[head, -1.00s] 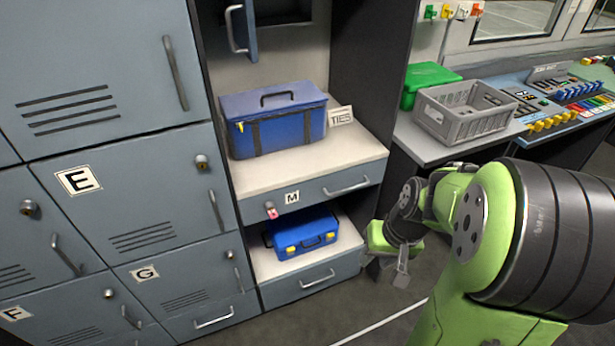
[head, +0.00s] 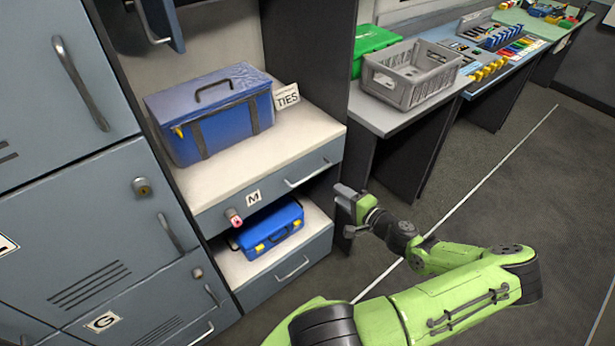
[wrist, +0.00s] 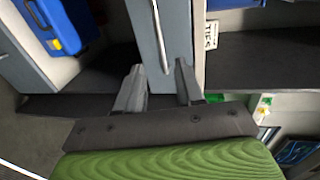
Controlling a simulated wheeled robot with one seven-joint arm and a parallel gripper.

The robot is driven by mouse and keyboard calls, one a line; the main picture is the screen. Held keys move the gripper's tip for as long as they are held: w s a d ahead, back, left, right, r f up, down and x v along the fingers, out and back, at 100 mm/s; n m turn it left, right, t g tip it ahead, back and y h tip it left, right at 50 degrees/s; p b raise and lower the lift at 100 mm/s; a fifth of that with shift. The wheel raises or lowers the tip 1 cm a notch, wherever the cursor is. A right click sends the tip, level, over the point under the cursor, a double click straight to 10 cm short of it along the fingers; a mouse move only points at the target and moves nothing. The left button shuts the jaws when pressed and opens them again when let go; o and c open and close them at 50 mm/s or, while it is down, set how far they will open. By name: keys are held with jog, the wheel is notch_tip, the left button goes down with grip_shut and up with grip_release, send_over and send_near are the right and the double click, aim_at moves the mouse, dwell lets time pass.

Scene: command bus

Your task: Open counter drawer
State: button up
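The counter drawer (head: 265,187) is a blue-grey front labelled M under the pale counter, and it looks shut. Its bar handle (head: 307,172) is on the right part of the front. A knob-like lock with a pink-red end (head: 235,219) is at its left. My gripper (head: 347,206) is to the right of the handle and apart from it. In the wrist view the fingers (wrist: 160,72) are spread with nothing between them. The drawer front (wrist: 177,30) and handle (wrist: 160,35) lie ahead of them, turned sideways.
A blue bag (head: 212,112) and a TIES sign (head: 287,97) stand on the counter (head: 205,187). A blue case (head: 271,231) sits on the shelf below, above a lower drawer (head: 290,273). A grey crate (head: 410,75) is on the right desk. The floor (head: 530,180) at right is clear.

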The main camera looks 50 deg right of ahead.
aim_at(313, 176)
jog(key=b+x, duration=0.1)
jog(key=x, duration=1.1)
jog(key=shift+w+f, duration=0.15)
jog(key=shift+w, duration=0.15)
grip_shut()
